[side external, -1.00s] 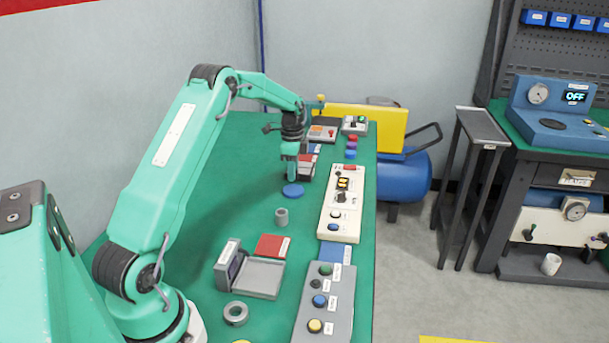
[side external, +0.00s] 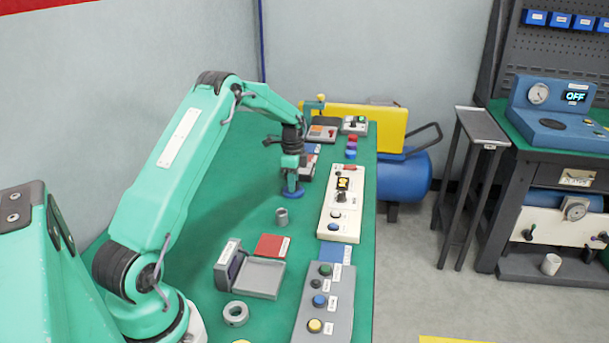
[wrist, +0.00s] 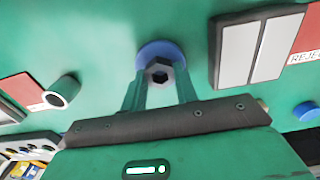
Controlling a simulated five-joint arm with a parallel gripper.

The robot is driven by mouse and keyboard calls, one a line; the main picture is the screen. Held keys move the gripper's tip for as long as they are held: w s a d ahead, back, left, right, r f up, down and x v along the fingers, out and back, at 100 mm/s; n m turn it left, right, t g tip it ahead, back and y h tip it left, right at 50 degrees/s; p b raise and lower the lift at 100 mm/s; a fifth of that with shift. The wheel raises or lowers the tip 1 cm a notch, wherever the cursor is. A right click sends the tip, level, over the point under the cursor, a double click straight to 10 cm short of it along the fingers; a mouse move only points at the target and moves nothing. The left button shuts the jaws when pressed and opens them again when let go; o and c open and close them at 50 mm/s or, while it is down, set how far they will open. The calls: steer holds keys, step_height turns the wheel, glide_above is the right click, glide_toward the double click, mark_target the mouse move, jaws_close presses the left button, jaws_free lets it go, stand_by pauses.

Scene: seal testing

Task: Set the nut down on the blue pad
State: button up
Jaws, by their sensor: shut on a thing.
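My gripper (side external: 292,186) is shut on the nut (wrist: 159,73), a small dark hexagonal piece between its two green fingertips in the wrist view. The blue pad (wrist: 153,46) is a round disc directly behind the nut there. In the side view the fingertips are down at the blue pad (side external: 293,196), covering part of it. The nut is hidden by the fingers in the side view. I cannot tell whether it touches the pad.
A grey cylinder (side external: 282,217) stands in front of the pad. A cream control panel (side external: 340,204) is to the right. A red pad (side external: 270,246), an open grey box (side external: 262,278) and a grey ring (side external: 236,312) lie nearer. Bare green table is left of the pad.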

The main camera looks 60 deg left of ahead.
steer(key=shift+f, duration=0.15)
steer(key=o, duration=1)
step_height(320, 180, up, 12)
steer(key=shift+r, duration=0.2)
steer(key=shift+d+r, duration=0.1)
stand_by(0.4)
